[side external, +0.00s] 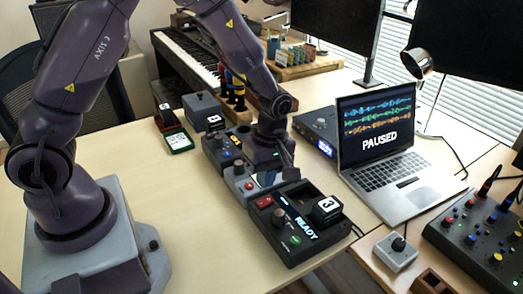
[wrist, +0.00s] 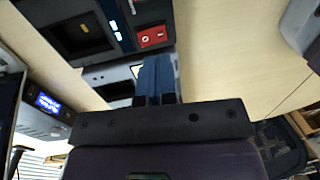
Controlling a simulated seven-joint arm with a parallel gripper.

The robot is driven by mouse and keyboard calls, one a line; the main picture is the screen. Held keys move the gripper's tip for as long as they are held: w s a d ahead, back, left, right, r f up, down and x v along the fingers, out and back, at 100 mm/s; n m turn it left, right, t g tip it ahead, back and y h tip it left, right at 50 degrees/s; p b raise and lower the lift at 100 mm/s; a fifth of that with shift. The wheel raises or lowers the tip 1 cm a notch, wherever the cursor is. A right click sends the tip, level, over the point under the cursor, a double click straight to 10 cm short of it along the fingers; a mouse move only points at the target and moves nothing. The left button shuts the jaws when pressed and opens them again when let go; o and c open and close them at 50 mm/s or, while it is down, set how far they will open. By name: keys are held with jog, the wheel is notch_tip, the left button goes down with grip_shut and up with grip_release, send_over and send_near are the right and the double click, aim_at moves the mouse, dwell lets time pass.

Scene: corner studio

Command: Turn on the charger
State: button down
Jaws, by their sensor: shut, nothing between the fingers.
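The charger (side external: 293,238) is a black box at the front of the row of devices, with a lit READY display (side external: 305,228). My gripper (side external: 267,181) is shut and empty, behind the charger and above a grey device. Its fingers also show in the wrist view (wrist: 155,62). I cannot tell whether they touch anything.
The grey device (side external: 240,188) and another control box (side external: 222,150) stand behind the charger. A laptop (side external: 385,165) reading PAUSED is to the right, with a mixer (side external: 485,235) and small knob box (side external: 396,252) nearer. Bare table (side external: 180,215) lies to the left.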

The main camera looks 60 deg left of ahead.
aim_at(260, 204)
notch_tip(260, 204, up, 9)
jog(key=s, duration=0.1)
dwell(0.4)
jog(key=s+a+r+m+t, duration=0.1)
jog(key=s+r+m+t, duration=0.6)
jog(key=s+r+m, duration=0.7)
jog(key=r+m, duration=0.1)
jog(key=m, duration=0.3)
jog(key=shift+s+a, duration=0.25)
jog(key=shift+a, duration=0.1)
